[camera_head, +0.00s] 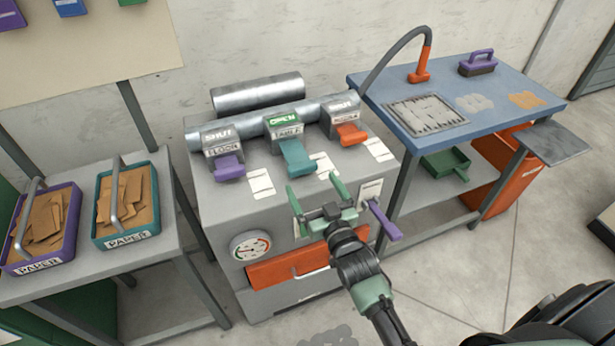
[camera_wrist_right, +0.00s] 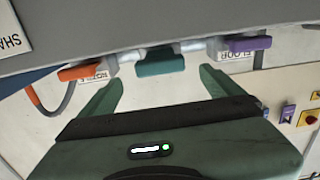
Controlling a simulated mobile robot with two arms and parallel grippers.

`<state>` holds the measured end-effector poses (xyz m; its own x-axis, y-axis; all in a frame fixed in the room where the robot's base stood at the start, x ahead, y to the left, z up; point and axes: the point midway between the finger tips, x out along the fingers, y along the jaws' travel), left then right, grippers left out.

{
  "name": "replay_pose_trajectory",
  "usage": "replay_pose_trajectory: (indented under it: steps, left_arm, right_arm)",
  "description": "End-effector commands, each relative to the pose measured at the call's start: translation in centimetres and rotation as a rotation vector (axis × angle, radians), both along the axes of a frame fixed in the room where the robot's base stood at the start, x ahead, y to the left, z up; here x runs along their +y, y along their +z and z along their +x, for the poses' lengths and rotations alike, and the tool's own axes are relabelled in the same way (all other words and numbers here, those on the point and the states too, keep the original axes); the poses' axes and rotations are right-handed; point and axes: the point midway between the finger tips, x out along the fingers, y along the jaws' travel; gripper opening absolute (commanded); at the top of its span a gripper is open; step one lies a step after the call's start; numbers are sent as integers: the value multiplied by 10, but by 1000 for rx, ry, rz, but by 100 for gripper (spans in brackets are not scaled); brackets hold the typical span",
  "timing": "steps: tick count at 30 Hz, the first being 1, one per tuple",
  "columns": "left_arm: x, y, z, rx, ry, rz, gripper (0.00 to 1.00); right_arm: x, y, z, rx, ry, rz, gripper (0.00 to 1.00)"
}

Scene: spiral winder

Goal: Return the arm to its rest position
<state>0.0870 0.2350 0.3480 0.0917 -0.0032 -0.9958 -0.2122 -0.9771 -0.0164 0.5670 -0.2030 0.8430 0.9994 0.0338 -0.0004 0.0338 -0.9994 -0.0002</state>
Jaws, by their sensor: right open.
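My right gripper (camera_head: 318,190) is open and empty in the head view. Its two green fingers are apart, just in front of the upper front of the grey machine (camera_head: 218,205). In the right wrist view the spread fingers (camera_wrist_right: 160,95) show with nothing between them. Beyond them are the orange lever (camera_wrist_right: 88,71), teal lever (camera_wrist_right: 160,62) and purple lever (camera_wrist_right: 249,43). In the head view, the left gate (camera_head: 222,139) reads SHUT, the middle gate (camera_head: 282,120) reads OPEN and the right gate (camera_head: 343,107) reads SHUT. My left gripper is not in view.
A purple handle (camera_head: 384,222) sticks out close to the right of my gripper. An orange drawer (camera_head: 285,268) and a gauge (camera_head: 250,246) are on the machine's front. A blue-topped bench (camera_head: 385,82) stands at right, paper trays (camera_head: 70,235) at left. Floor (camera_head: 480,270) is clear at right.

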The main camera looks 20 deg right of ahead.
Motion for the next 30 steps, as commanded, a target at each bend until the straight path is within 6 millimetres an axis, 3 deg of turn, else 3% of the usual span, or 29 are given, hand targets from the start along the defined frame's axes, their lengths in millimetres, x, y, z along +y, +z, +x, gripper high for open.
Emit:
replay_pose_trajectory:
  steps: [4,22,26,30]
  left_arm:
    - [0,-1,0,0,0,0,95]
    - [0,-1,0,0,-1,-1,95]
    - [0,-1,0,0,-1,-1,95]
    - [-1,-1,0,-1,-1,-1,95]
  right_arm:
    - [0,0,-10,0,0,-1,95]
    - [-1,-4,-14,35,-2,-4,95]
    - [-4,-22,-33,185,-9,-19,95]
    - [-6,-49,-80,453,-8,-48,95]
